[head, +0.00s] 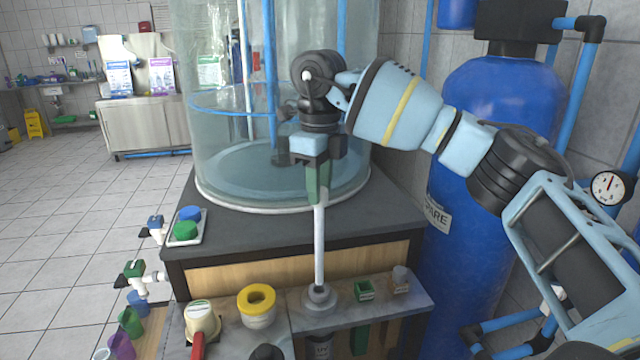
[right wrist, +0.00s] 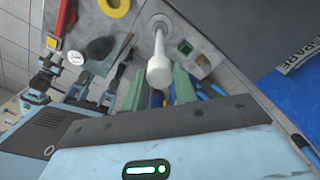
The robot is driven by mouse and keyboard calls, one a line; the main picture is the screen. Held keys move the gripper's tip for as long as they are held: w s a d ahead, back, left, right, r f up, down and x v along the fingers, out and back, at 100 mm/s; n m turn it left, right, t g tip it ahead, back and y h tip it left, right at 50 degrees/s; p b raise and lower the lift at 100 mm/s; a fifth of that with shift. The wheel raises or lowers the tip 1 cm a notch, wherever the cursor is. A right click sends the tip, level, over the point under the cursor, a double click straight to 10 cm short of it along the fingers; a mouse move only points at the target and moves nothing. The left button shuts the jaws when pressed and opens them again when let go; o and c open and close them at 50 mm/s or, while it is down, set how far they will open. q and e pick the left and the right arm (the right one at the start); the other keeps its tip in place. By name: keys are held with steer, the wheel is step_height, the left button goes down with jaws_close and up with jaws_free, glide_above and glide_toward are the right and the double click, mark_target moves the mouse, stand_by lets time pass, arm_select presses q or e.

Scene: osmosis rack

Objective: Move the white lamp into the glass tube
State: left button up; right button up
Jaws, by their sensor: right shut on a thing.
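The white lamp (head: 319,245) is a thin upright white rod. My right gripper (head: 318,190) is shut on its upper end, with green fingers on either side. In the right wrist view the lamp's pale end (right wrist: 160,72) shows between the fingers (right wrist: 160,88). The lamp's lower end meets a grey round collar (head: 319,299) on the front shelf; I cannot tell how deep it sits. A dark labelled cylinder (head: 320,345) shows below the collar. No separate glass tube is clear there. Blue and black parts in the right wrist view may be my left arm; its fingers are unclear.
A large clear cylinder (head: 225,150) stands on the dark counter behind the lamp. A blue tank (head: 470,250) is at right. A yellow-ringed jar (head: 257,305), a red-handled item (head: 198,345) and a green square holder (head: 364,290) flank the collar. A tray (head: 200,236) holds coloured caps.

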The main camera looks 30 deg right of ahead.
mark_target(320, 206)
steer(key=shift+f, duration=0.15)
steer(key=shift+f, duration=2.1)
step_height(320, 206, down, 7)
